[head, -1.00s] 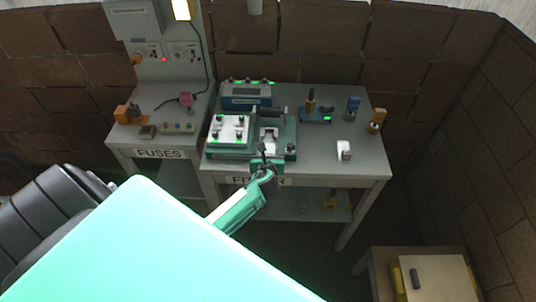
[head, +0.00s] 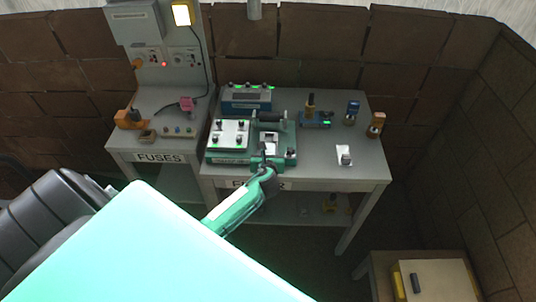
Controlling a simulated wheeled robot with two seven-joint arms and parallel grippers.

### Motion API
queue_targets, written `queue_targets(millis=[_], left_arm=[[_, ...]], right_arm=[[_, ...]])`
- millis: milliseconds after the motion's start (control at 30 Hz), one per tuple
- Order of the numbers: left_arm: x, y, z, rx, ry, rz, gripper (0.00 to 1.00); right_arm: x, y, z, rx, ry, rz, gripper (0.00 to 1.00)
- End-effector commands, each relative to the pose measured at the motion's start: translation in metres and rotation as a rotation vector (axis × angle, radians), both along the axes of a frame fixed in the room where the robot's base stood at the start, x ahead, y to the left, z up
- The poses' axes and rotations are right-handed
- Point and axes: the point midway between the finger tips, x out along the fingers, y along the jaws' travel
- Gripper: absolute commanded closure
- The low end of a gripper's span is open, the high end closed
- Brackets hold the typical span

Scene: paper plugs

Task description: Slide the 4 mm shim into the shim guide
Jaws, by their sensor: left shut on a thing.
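My left gripper (head: 265,160) reaches in from the lower left and is at the front of the green fixture (head: 290,146) on the middle table. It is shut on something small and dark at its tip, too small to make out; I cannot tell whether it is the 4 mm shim. A light block in the fixture (head: 270,137), perhaps the shim guide, sits just beyond the fingertips. I cannot tell whether the held thing touches it. My right gripper is not in view.
A white panel with several knobs (head: 231,133) is left of the fixture, a blue box (head: 245,98) behind. A white card with a small block (head: 344,155) lies to the right. The front right tabletop is clear.

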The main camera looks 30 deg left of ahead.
Motion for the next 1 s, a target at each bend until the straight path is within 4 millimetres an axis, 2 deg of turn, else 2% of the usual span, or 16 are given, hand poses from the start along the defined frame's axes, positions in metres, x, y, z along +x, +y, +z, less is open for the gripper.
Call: queue_targets(millis=[1000], left_arm=[[0.017, 0.011, 0.000, 0.001, -0.001, 0.000, 0.79]], right_arm=[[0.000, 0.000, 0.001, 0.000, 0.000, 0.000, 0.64]])
